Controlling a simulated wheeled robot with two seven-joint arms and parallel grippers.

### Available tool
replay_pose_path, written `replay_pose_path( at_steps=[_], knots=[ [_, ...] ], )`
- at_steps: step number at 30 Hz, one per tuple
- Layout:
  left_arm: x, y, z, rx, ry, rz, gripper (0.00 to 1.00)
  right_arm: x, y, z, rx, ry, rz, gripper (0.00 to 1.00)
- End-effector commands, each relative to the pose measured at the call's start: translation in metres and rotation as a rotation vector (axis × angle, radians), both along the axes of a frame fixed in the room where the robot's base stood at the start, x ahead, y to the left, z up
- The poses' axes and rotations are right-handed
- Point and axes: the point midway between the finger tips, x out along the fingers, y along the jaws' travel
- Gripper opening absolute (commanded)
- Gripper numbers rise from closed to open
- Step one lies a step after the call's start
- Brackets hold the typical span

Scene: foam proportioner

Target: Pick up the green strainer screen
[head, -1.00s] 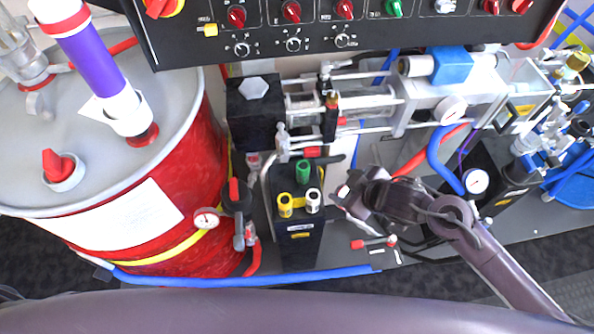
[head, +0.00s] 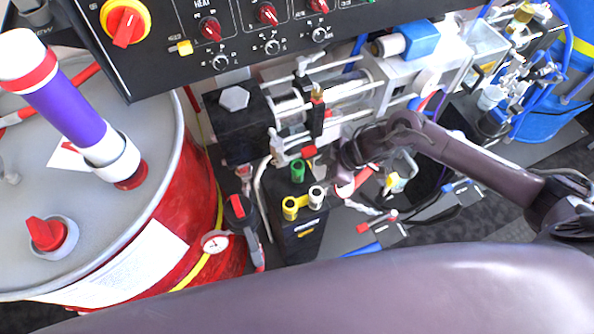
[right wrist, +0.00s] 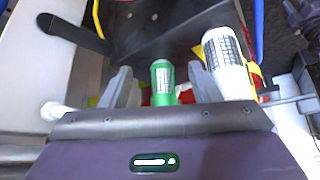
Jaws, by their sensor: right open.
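The green strainer screen (head: 297,172) stands upright in the top of a black box-shaped holder (head: 300,238). A yellow strainer (head: 290,208) and a white one (head: 316,197) stand beside it. My right gripper (head: 337,170) is just right of the green one in the head view, with its fingertips hard to make out. In the right wrist view the green strainer (right wrist: 162,82) shows its mesh between the two open fingers (right wrist: 160,72). I cannot tell whether they touch it. The white strainer (right wrist: 228,62) is close by the right-hand finger. My left gripper is not in view.
A red drum (head: 175,225) with a grey lid stands left, with a gauge (head: 215,242) between it and the holder. The black pump block (head: 235,120) and metal cylinders lie behind the holder. A control panel (head: 240,30) overhangs the back.

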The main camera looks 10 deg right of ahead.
Motion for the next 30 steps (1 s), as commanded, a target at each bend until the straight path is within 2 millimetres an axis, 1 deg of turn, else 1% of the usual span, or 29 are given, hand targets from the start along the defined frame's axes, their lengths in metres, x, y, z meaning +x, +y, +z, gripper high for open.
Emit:
replay_pose_path(
  at_steps=[5, 9, 12, 16, 23, 26, 30],
  knots=[
    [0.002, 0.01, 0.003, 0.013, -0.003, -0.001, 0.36, 0.005, 0.014, 0.001, 0.002, 0.0, 0.002, 0.56],
    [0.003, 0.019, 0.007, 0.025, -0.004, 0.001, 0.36, 0.015, 0.037, 0.002, 0.003, -0.001, 0.001, 0.56],
    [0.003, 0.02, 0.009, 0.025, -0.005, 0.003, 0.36, 0.021, 0.051, 0.001, 0.001, -0.001, 0.002, 0.56],
    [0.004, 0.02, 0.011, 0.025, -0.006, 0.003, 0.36, 0.022, 0.055, -0.008, -0.001, 0.0, 0.001, 0.56],
    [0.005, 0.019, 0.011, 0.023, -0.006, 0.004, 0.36, 0.023, 0.055, -0.01, -0.001, -0.001, 0.002, 0.56],
    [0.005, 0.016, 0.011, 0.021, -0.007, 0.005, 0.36, 0.023, 0.055, -0.01, -0.001, -0.001, 0.002, 0.46],
    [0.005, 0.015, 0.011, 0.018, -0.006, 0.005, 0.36, 0.023, 0.055, -0.01, -0.001, 0.0, 0.001, 0.28]
  ],
)
